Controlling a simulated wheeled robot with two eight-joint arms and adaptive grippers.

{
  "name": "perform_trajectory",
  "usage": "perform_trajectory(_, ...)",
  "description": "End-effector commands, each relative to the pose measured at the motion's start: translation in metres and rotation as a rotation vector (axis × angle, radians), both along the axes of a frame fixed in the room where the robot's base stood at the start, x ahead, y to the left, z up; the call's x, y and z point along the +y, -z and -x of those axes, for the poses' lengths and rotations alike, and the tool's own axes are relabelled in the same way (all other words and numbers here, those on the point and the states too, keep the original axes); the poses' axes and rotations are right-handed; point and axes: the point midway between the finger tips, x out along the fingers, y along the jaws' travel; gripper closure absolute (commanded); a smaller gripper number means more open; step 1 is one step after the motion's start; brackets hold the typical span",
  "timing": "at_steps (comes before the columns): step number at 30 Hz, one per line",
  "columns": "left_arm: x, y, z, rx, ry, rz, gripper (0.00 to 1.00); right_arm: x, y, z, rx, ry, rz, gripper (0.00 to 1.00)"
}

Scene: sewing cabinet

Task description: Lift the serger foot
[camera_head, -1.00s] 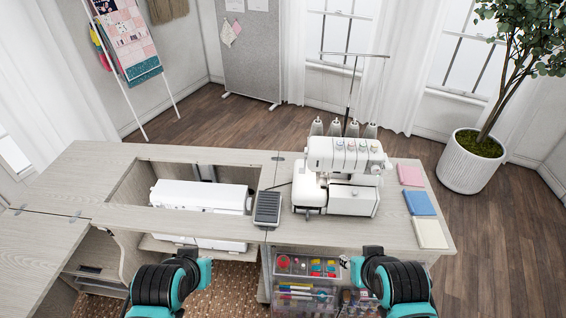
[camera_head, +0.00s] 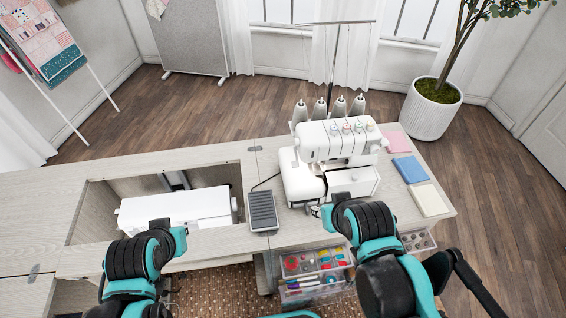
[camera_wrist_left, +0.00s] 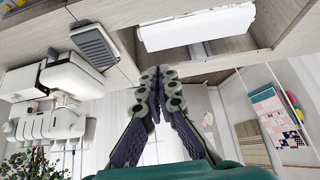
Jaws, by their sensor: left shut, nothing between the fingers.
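The white serger (camera_head: 330,142) stands on the cabinet top with several thread cones behind it. Its presser foot is too small to make out in the head view. The serger also shows upside down at the left of the left wrist view (camera_wrist_left: 70,75). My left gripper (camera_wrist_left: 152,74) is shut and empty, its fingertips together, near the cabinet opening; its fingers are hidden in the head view. My right gripper (camera_head: 316,211) is at the cabinet's front edge, just in front of the serger and apart from it. Its fingers are too small to judge.
A grey foot pedal (camera_head: 262,211) lies left of the serger. A white sewing machine (camera_head: 175,210) sits in the cabinet recess. Pink, blue (camera_head: 410,169) and cream fabric squares lie at the right. Open drawers of supplies (camera_head: 315,265) stick out below the front edge.

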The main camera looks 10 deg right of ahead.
Motion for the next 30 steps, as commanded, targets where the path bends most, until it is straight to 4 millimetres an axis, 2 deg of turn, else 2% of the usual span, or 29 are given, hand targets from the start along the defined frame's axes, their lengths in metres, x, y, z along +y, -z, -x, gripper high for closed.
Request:
perform_trajectory(1,0.000,0.000,0.000,0.000,0.000,0.000,1.00,0.000,0.000,0.000,0.000,0.000,0.000,0.66)
perform_trajectory(2,0.000,0.000,0.000,0.000,0.000,0.000,1.00,0.000,0.000,0.000,0.000,0.000,0.000,0.60)
perform_trajectory(6,-0.003,-0.001,-0.004,0.008,-0.014,0.027,1.00,0.000,0.000,0.000,0.000,0.000,0.000,0.60)
perform_trajectory(11,-0.020,-0.004,-0.024,0.052,-0.086,0.163,1.00,0.000,0.000,0.000,0.000,0.000,0.000,0.60)
perform_trajectory(20,-0.077,-0.002,-0.093,0.234,-0.309,0.584,1.00,0.000,-0.001,0.000,0.000,0.000,0.000,0.60)
perform_trajectory(30,-0.139,0.023,-0.171,0.523,-0.531,1.016,1.00,0.000,-0.002,0.000,0.000,0.000,0.000,0.60)
